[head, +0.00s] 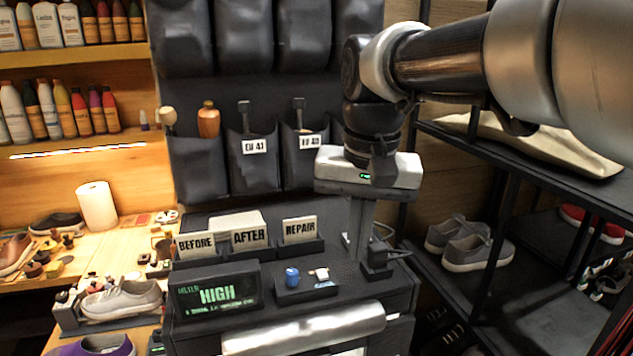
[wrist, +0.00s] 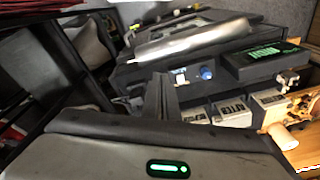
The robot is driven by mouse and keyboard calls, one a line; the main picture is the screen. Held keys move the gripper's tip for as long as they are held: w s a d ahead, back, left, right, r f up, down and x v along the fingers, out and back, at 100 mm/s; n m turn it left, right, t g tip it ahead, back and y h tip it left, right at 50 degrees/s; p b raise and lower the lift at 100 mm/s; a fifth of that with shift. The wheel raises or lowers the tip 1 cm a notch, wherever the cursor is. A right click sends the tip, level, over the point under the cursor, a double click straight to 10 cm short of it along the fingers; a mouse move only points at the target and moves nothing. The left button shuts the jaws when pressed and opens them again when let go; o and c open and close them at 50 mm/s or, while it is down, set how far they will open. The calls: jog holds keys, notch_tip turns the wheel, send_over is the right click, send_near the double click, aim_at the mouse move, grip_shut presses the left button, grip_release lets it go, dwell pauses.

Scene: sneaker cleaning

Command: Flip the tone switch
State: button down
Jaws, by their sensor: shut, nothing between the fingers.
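A small pale switch (head: 320,273) with a blue base sits in a dark raised panel on top of the black machine, just right of a blue knob (head: 292,276). In the wrist view the switch (wrist: 180,76) lies just right of my fingertips, with the blue knob (wrist: 207,72) further right. My gripper (head: 357,246) is shut and empty, pointing down to the right of the switch panel. Exact fingertip height is unclear.
Cards reading BEFORE (head: 196,244), AFTER (head: 249,237) and REPAIR (head: 299,229) stand behind the panel. A silver roll (head: 303,328) crosses the machine's front. A black shelf with grey sneakers (head: 470,243) stands right.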

jog(key=s+d+f+n+t, duration=0.1)
jog(key=s+d+f+t, duration=0.1)
jog(key=s, duration=0.4)
jog(key=s+d+f+n+t, duration=0.1)
jog(key=s+d+f, duration=0.3)
jog(key=s+d, duration=0.1)
jog(key=shift+s+d+f+t, duration=0.25)
jog(key=shift+s+d+t, duration=0.05)
jog(key=shift+s+t, duration=0.15)
